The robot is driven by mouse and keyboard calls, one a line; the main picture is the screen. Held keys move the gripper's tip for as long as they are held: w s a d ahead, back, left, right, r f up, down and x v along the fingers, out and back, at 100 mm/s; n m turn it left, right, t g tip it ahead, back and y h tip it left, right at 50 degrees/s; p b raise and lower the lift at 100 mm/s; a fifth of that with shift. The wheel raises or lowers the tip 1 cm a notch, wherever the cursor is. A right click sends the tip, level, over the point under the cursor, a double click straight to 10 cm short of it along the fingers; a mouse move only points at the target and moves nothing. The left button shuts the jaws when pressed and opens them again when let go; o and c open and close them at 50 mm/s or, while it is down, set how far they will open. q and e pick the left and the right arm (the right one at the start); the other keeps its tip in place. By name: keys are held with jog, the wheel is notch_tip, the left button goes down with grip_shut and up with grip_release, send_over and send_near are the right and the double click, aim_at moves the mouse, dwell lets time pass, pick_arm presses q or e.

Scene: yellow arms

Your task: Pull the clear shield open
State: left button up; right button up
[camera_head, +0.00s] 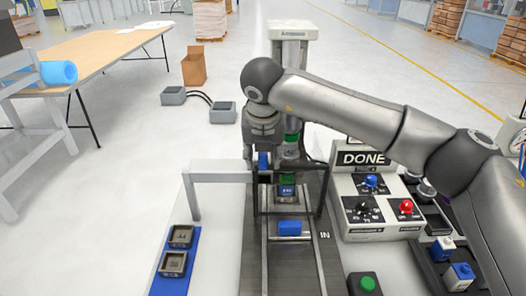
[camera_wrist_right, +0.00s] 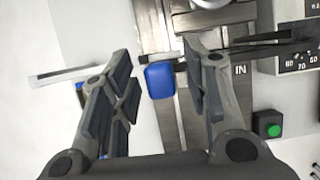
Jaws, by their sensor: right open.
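A dark, thin-edged frame (camera_head: 258,200) stands over the conveyor track in the head view. It appears to be the clear shield, but its see-through panel is hard to make out. My right gripper (camera_head: 264,160) hangs above the track, by the far left side of this frame. In the wrist view my right gripper (camera_wrist_right: 163,88) has its two fingers wide apart, with nothing held between them. A blue block (camera_head: 289,228) lies on the track in front of the frame. My left gripper is not in view.
A white bar (camera_head: 215,177) stands left of the track. A DONE panel (camera_head: 364,158) with blue and red knobs is on the right, and a green button (camera_head: 367,283) is in front. Dark trays (camera_head: 181,237) lie at lower left. Open floor is farther left.

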jog(key=shift+f, duration=0.15)
grip_shut()
dwell(0.4)
